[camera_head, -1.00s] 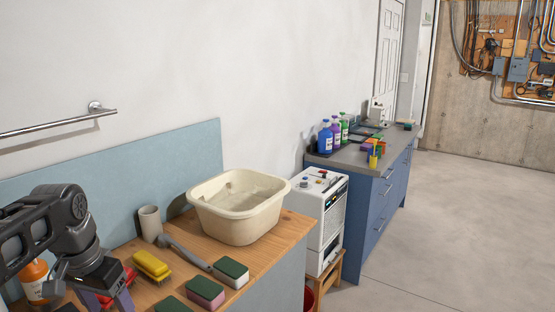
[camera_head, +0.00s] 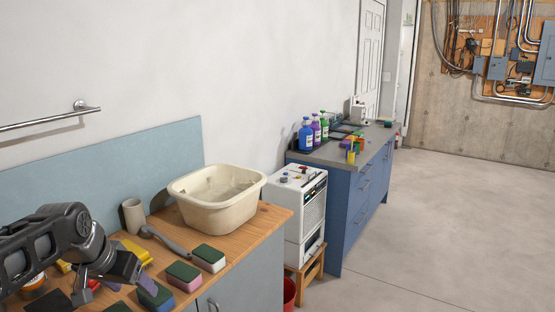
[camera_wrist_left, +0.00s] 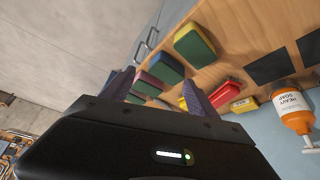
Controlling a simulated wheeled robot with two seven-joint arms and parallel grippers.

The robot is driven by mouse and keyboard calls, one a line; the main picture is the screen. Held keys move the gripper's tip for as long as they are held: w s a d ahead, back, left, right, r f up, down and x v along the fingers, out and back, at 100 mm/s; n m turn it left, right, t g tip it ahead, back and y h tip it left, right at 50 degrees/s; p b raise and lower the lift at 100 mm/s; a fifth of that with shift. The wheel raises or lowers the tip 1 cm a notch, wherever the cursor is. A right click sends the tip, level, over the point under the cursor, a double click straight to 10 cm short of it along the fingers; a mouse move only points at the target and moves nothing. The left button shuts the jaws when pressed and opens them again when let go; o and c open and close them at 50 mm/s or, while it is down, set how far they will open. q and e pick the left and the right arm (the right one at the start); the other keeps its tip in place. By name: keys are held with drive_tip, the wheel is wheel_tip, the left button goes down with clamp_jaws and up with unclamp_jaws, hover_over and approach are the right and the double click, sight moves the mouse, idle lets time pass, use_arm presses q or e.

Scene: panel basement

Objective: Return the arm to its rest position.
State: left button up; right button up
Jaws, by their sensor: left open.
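My left arm comes in from the left in the head view. My left gripper (camera_head: 119,284) is over the front left of the wooden counter (camera_head: 268,222), above the sponges there. In the left wrist view its two fingers (camera_wrist_left: 160,88) stand apart with nothing held between them. Sponges with coloured sides, such as a green and yellow one (camera_wrist_left: 195,46), lie on the counter beyond the fingers. My right gripper is in neither view.
A cream basin (camera_head: 216,215) stands on the counter beside a beige cup (camera_head: 134,216) and a grey-handled brush (camera_head: 165,241). An orange soap bottle (camera_wrist_left: 293,108) shows in the wrist view. A white appliance (camera_head: 299,205) and a blue cabinet (camera_head: 350,213) stand further right. The floor at right is clear.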

use_arm(q)
drive_tip(key=w+d+f+t, duration=0.1)
drive_tip(key=w+d+f, duration=0.55)
drive_tip(key=f, duration=0.25)
drive_tip(key=s+d+f+n+h, duration=0.1)
drive_tip(key=s+d+f, duration=0.1)
drive_tip(key=d+f, duration=0.5)
drive_tip(key=s+d+f+h, duration=0.15)
drive_tip(key=d+f, duration=0.25)
drive_tip(key=f, duration=0.6)
drive_tip(key=s+d+f+g, duration=0.3)
drive_tip(key=s+d+f, duration=0.2)
drive_tip(key=s+f, duration=0.4)
drive_tip(key=s+d+f+n+g+h, duration=0.1)
drive_tip(key=s+d+f, duration=0.4)
drive_tip(key=s+f, duration=0.5)
drive_tip(key=s+g, duration=0.1)
drive_tip(key=s, duration=0.5)
drive_tip(key=shift+s+d+g, duration=0.2)
drive_tip(key=shift+s+g, duration=0.1)
drive_tip(key=shift+g, duration=0.1)
